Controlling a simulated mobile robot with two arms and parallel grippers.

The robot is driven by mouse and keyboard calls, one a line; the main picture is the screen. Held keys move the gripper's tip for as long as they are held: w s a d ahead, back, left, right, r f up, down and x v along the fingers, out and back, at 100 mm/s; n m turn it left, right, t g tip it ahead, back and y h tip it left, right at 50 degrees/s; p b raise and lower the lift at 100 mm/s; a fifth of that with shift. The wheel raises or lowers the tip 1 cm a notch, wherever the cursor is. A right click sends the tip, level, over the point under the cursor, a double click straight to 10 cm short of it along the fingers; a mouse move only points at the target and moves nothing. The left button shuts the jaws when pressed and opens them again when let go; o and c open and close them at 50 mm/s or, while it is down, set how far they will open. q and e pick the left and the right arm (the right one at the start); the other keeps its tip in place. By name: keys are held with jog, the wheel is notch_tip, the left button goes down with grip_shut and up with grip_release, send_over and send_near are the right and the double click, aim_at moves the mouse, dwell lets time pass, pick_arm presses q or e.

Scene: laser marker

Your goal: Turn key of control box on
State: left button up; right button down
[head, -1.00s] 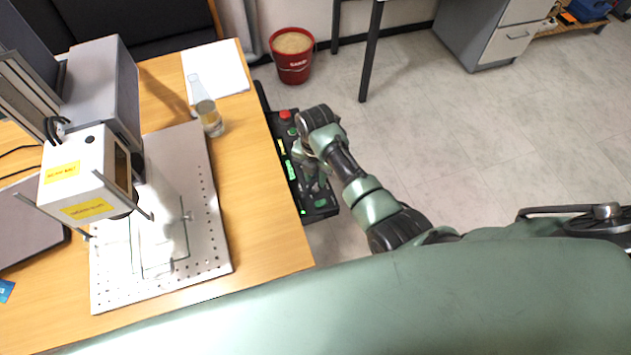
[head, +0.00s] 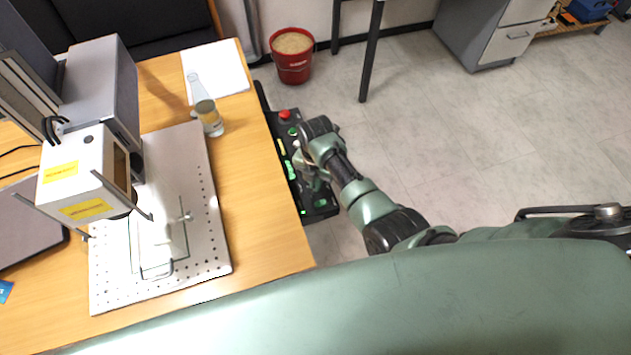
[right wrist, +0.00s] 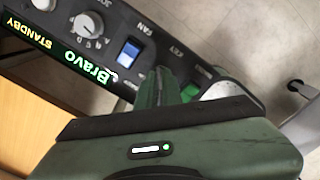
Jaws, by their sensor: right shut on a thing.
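The control box (head: 322,208) is a long black panel at the right edge of the wooden table, with a red button (head: 285,114) and lit green and yellow labels. In the right wrist view, the box (right wrist: 118,18) shows a grey dial (right wrist: 88,25), a blue switch (right wrist: 130,51) marked FAN and a KEY label. My right gripper (head: 305,168) is at the box's right side. In the right wrist view its green fingers (right wrist: 168,86) meet the panel just below the KEY label, shut on the key. The key itself is hidden by the fingers. My left gripper is out of view.
The wooden table (head: 255,215) carries a white laser marker (head: 85,165), a perforated plate (head: 205,245) and a glass bottle (head: 208,117). A red bucket (head: 292,62) stands on the floor behind the box. The floor to the right is clear.

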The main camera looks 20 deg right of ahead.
jog(key=m+p, duration=0.2)
jog(key=m, duration=0.1)
jog(key=shift+r, duration=0.1)
jog(key=m+p, duration=0.2)
jog(key=m, duration=0.2)
jog(key=shift+m, duration=0.4)
jog(key=m+p, duration=0.1)
jog(key=m, duration=0.4)
jog(key=shift+m, duration=0.3)
jog(key=shift+m+p, duration=0.45)
jog(key=shift+m, duration=1.75)
jog(key=c, duration=1.6)
grip_release()
